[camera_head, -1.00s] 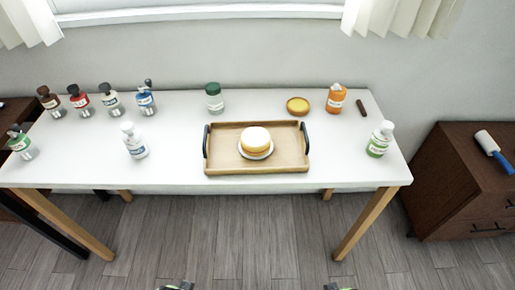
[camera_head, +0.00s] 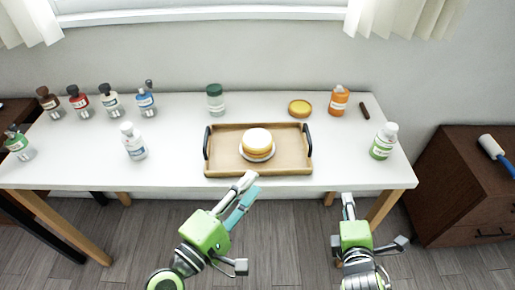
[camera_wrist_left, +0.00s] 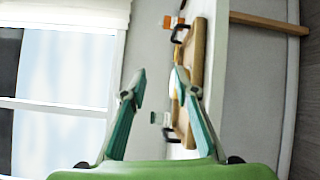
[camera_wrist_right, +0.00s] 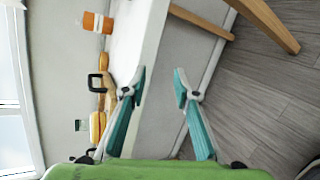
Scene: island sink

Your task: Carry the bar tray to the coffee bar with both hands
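The wooden bar tray (camera_head: 286,167) lies on the white table and has a black handle at each end. On it sits a small white plate (camera_head: 243,154) with a round cream-topped cake (camera_head: 257,138). My left gripper (camera_head: 249,187) is in front of the tray's near edge, apart from the handles. Its fingers stand apart with nothing between them in the left wrist view (camera_wrist_left: 157,85). My right gripper (camera_head: 347,200) is at the table's front edge, right of the tray. It is open and empty in the right wrist view (camera_wrist_right: 160,88).
The white table (camera_head: 180,172) also carries several bottles, including a white pump bottle (camera_head: 133,143) left of the tray and a green-labelled bottle (camera_head: 383,142) to its right. A yellow dish (camera_head: 300,108) and orange bottle (camera_head: 338,101) stand behind. A brown cabinet (camera_head: 462,185) stands at right.

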